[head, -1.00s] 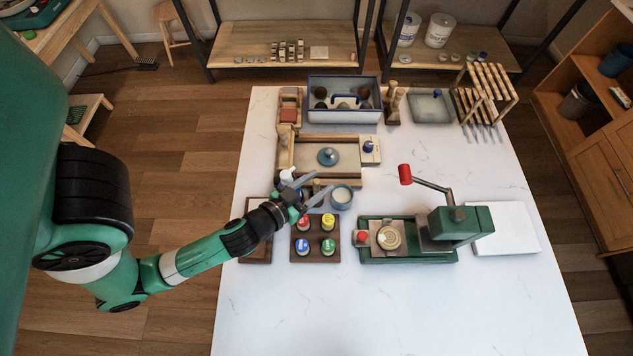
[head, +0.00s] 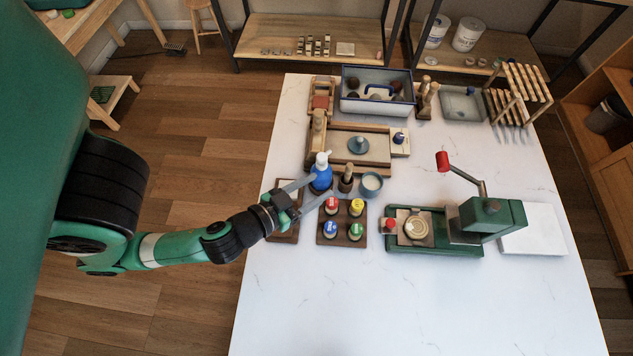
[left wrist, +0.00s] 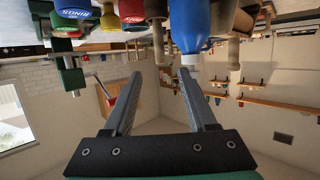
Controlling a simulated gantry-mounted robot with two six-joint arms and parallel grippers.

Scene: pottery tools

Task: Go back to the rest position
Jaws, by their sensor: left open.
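My left gripper (head: 322,186) is open, with its fingers pointing right toward a blue bottle with a white pump top (head: 321,175). In the left wrist view, which is upside down, the open fingers (left wrist: 161,74) have nothing between them. The blue bottle (left wrist: 190,25) shows beyond the tip of the right-hand finger there; I cannot tell whether they touch. The bottle stands upright near a wooden tool (head: 347,178) and a small cup (head: 371,184). My right gripper is not in view.
A dark wooden holder (head: 342,243) with several coloured-lid jars sits in front of the gripper. A green press with a red-handled lever (head: 490,215) stands right of it. A blue-rimmed bin (head: 376,108) is at the back. The table's front (head: 420,310) is clear.

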